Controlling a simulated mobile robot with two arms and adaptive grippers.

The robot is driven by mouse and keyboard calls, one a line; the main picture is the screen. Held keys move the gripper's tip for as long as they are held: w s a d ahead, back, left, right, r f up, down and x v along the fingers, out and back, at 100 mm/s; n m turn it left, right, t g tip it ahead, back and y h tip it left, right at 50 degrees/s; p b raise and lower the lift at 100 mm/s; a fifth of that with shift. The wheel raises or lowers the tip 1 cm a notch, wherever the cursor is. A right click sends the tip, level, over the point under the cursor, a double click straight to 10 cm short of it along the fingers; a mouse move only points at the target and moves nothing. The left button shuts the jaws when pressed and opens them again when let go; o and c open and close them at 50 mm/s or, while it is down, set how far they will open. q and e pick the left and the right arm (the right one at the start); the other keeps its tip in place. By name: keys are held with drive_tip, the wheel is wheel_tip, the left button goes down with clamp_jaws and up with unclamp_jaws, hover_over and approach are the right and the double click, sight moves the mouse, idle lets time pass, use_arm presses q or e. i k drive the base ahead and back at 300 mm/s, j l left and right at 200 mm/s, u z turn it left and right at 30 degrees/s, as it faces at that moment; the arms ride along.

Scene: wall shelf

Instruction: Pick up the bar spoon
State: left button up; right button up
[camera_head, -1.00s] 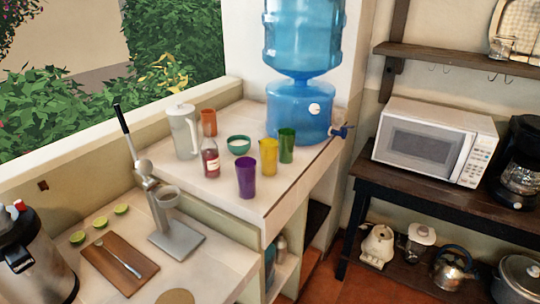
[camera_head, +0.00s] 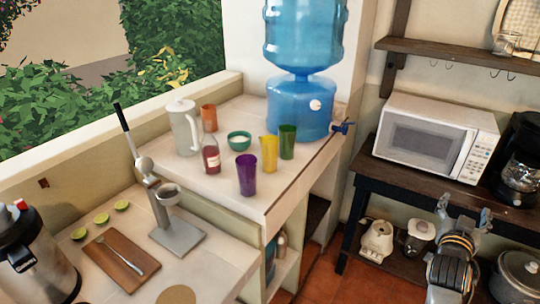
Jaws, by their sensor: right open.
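The bar spoon (camera_head: 122,257), a thin silver utensil, lies diagonally on a brown wooden cutting board (camera_head: 104,264) on the lower counter at the left. Nothing covers it. My right gripper (camera_head: 464,210) is at the lower right, with its fingers spread and empty. It is in front of the lower shelf under the microwave, far to the right of the spoon. My left gripper is out of view.
A citrus press (camera_head: 176,232) stands right of the board, with lime halves (camera_head: 101,219) behind it and a metal dispenser (camera_head: 38,258) at its left. The raised counter holds cups, a bottle (camera_head: 211,158), a pitcher (camera_head: 184,128) and a water jug (camera_head: 301,100).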

sight(100, 238)
drive_tip(key=u, duration=1.2)
